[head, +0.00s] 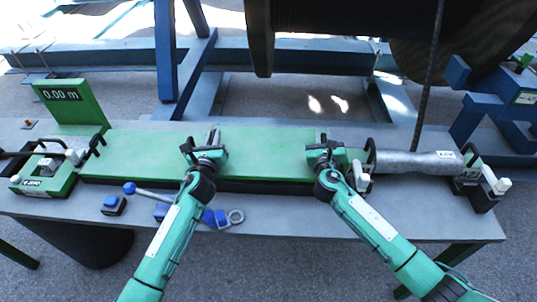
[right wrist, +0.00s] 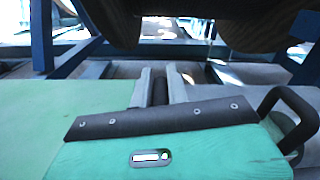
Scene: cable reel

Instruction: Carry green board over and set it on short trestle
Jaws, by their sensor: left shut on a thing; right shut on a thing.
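The long green board (head: 265,150) lies flat along the grey table in the head view, its dark front edge low over the tabletop. I cannot tell whether a small gap is under it. My left gripper (head: 208,143) is shut on the board near its middle. My right gripper (head: 325,150) is shut on it near its right end. In the right wrist view, my right gripper's grey fingers (right wrist: 160,90) are close together with a dark part between them, and green board surface (right wrist: 35,130) shows at left. I cannot make out for sure which structure is the short trestle.
On the grey table (head: 400,215), a green clamp base (head: 45,182) and a 0.00 m sign (head: 65,103) stand left. A grey cylinder (head: 420,162) lies right. Small blue parts (head: 215,218) lie in front. A blue frame (head: 125,57) and large reel (head: 340,20) stand behind; another blue stand (head: 495,115) is right.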

